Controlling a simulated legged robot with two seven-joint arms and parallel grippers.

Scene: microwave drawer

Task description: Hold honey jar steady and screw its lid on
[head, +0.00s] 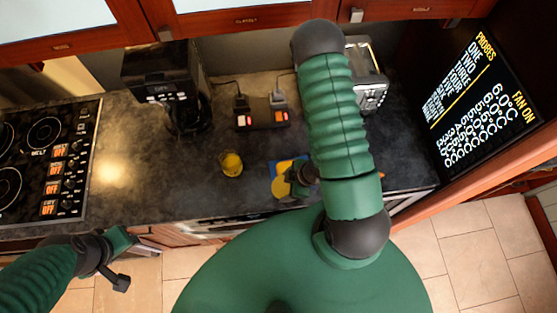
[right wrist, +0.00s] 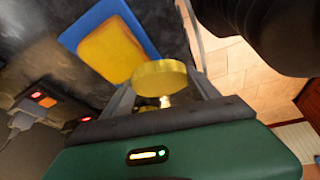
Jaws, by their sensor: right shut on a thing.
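The honey jar (head: 231,164), a small glass jar with amber contents, stands on the dark counter. It looks open on top. A round gold lid (head: 282,188) is in my right gripper (head: 297,184), to the right of the jar and apart from it. In the right wrist view the lid (right wrist: 160,78) sits between the fingertips, and my right gripper (right wrist: 164,98) is shut on it. My left gripper (head: 124,262) is open and empty, in front of the counter at the lower left, away from the jar.
A blue board with a yellow piece (right wrist: 110,48) lies on the counter by the lid. A power strip (head: 262,113), coffee maker (head: 160,82) and toaster (head: 372,90) stand behind. The stove (head: 45,160) is at left. Counter left of the jar is clear.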

